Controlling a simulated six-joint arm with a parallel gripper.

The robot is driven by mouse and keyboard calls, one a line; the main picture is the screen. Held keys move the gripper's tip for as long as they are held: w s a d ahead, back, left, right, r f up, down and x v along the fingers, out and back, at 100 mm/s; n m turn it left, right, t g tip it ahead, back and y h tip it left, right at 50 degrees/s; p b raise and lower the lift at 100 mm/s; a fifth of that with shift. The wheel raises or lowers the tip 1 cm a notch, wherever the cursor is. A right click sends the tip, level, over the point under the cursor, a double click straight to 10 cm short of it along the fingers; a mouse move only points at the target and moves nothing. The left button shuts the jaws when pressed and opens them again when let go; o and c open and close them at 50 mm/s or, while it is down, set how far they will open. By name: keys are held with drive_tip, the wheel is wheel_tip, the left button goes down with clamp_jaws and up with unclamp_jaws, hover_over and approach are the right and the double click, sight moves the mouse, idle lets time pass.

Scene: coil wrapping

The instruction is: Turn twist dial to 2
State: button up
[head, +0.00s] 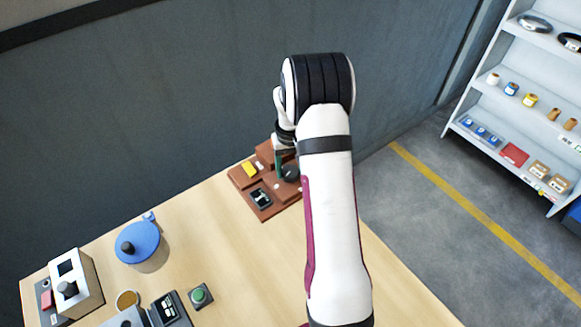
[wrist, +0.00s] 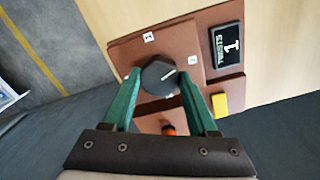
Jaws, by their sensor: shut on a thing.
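The black twist dial (wrist: 158,77) sits on a brown panel (wrist: 125,52). Its pale pointer line slants up and right in the wrist view, roughly toward a small white label (wrist: 192,60). Another white label (wrist: 149,37) lies above the dial; I cannot read either surely. The twists display (wrist: 226,46) shows a 1. My gripper (wrist: 159,75) has its green fingers on both sides of the dial and is shut on it. In the head view the dial (head: 290,173) is partly hidden by my arm.
A yellow block (wrist: 219,103) and an orange-red part (wrist: 168,128) sit on the panel near my fingers. In the head view, a blue-topped pot (head: 139,241), a green button (head: 201,295) and a white control box (head: 76,283) stand left. Bare table lies between.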

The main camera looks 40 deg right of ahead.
sight(290, 171)
drive_tip(key=shift+w+m, duration=0.1)
drive_tip(key=shift+m, duration=1.9)
drive_tip(key=o, duration=1.4)
wheel_tip(290, 171, up, 16)
drive_tip(key=shift+f, duration=0.1)
drive_tip(key=shift+a, duration=0.1)
